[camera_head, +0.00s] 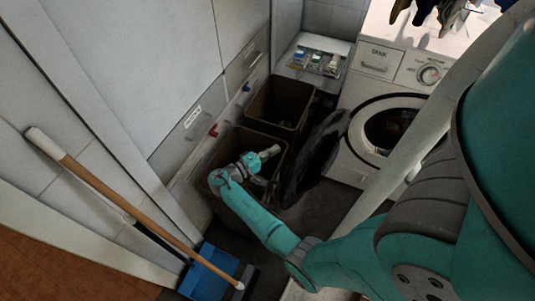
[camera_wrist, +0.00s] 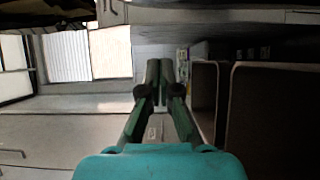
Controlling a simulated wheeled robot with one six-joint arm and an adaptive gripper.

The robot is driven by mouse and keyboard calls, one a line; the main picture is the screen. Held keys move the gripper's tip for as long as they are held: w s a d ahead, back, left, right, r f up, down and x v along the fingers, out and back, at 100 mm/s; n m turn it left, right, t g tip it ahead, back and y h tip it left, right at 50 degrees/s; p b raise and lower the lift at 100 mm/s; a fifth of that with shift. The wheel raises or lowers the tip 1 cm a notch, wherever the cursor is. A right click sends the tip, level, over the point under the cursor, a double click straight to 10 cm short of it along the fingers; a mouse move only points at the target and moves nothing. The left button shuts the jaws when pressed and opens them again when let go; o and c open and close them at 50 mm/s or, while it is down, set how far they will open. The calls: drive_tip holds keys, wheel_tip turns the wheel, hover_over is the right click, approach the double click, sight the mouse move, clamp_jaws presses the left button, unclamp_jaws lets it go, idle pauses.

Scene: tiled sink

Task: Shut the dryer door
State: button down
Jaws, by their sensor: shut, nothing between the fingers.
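The dryer (camera_head: 400,85) is a white front-loading machine at the upper right of the head view. Its dark round door (camera_head: 316,158) stands wide open, swung out to the left of the porthole (camera_head: 390,130). My gripper (camera_head: 268,183) is left of the open door, close to its outer side and above the bins. I cannot tell whether it touches the door. In the wrist view my gripper (camera_wrist: 159,80) has its fingers together and holds nothing. I cannot make out the door clearly in the wrist view.
Brown bins (camera_head: 278,103) stand left of the door, and they also show in the wrist view (camera_wrist: 265,110). A tray of small bottles (camera_head: 318,60) is behind them. A broom (camera_head: 130,205) and blue dustpan (camera_head: 210,271) are at lower left. Clothes (camera_head: 440,15) lie on the dryer.

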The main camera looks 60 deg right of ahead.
drive_tip(key=s+d, duration=0.3)
drive_tip(key=s, duration=0.3)
drive_tip(key=shift+d, duration=0.3)
